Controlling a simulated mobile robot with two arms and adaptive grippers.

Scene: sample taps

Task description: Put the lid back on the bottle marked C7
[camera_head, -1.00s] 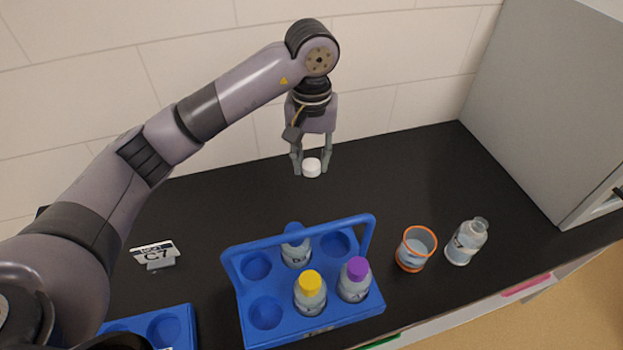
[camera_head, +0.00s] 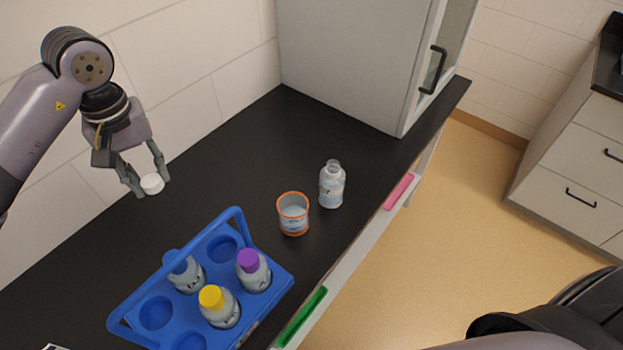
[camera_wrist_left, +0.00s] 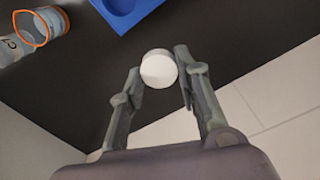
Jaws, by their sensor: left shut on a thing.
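My left gripper (camera_head: 146,184) is shut on a white lid (camera_head: 152,184), held between its fingertips. The lid also shows in the left wrist view (camera_wrist_left: 158,70), with a finger on either side. In the head view the lid is behind and left of the blue rack. A clear bottle without a lid (camera_head: 332,187) stands upright on the black bench, right of an orange-rimmed cup (camera_head: 293,215). I cannot read the bottle's label in the head view. My right gripper is not in view.
The blue rack (camera_head: 121,318) has a tall handle and holds several bottles, with yellow and purple caps among them. A grey cabinet (camera_head: 350,60) stands at the back. Bench between lid and cup is clear. Its front edge lies right of the bottle.

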